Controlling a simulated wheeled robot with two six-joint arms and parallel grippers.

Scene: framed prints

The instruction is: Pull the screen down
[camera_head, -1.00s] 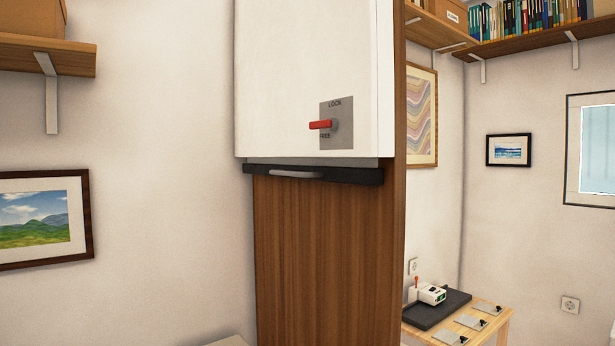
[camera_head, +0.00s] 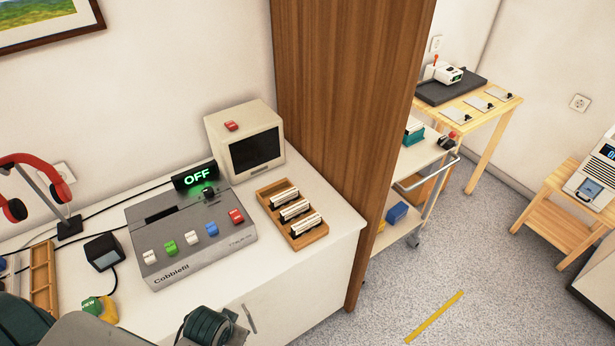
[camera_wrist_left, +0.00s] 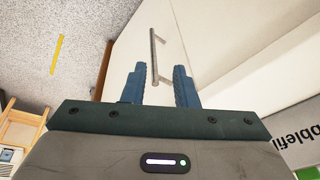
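The screen, its pull bar and its red lever are outside both current views. The brown wooden panel (camera_head: 345,120) that stood below the screen rises from beside the white counter and runs out of the top of the head view. My left gripper (camera_wrist_left: 159,68) shows in the left wrist view with its two blue fingers apart and nothing between them. Beyond the fingers is a cabinet front with a metal bar handle (camera_wrist_left: 155,55); I see no contact. Parts of my left arm show at the bottom left of the head view. My right gripper is not in view.
On the white counter (camera_head: 300,265) stand a grey button console (camera_head: 185,240), an OFF display (camera_head: 194,177), a small monitor (camera_head: 245,140), a wooden card tray (camera_head: 290,212) and red headphones (camera_head: 35,162). A cart (camera_head: 420,160) stands right of the panel. Grey floor is open at right.

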